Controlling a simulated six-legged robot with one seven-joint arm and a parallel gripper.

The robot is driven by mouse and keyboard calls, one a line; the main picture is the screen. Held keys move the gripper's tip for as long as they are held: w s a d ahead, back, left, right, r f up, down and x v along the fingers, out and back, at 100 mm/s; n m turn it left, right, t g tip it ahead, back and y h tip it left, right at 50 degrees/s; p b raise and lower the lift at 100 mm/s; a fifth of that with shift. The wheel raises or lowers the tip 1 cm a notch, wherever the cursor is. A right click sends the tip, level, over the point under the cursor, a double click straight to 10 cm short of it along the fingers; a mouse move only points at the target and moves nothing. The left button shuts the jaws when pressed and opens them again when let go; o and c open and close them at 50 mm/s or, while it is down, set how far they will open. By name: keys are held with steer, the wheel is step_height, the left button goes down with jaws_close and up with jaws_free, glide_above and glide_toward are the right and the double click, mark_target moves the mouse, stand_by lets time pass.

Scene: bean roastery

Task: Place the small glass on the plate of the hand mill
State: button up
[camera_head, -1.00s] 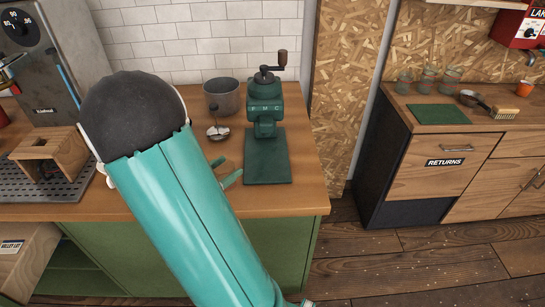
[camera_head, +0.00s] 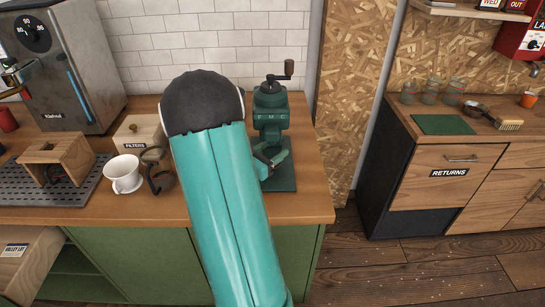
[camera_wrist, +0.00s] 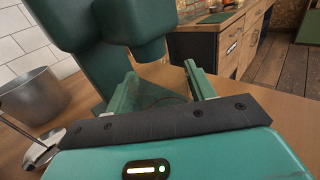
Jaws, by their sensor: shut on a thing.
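The green hand mill (camera_head: 270,118) with its crank on top stands at the back right of the wooden counter. Its flat green plate (camera_head: 282,183) extends toward me. My gripper (camera_head: 271,158) is over this plate, in front of the mill's body. In the wrist view my gripper (camera_wrist: 163,84) is shut on a see-through small glass (camera_wrist: 156,97), faint between the fingers. The mill (camera_wrist: 105,45) rises just beyond it. I cannot tell whether the glass touches the plate. In the head view the glass is too small and covered to make out.
A metal pot (camera_wrist: 35,95) and a scoop (camera_wrist: 35,148) are left of my gripper. A white cup (camera_head: 124,174), a filters box (camera_head: 138,134) and a wooden stand (camera_head: 60,160) are further left. Several glasses (camera_head: 431,92) stand on the returns counter (camera_head: 455,140).

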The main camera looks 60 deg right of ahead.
steer(key=shift+f, duration=1.25)
steer(key=shift+f, duration=0.1)
steer(key=o, duration=1)
steer(key=shift+o, duration=0.2)
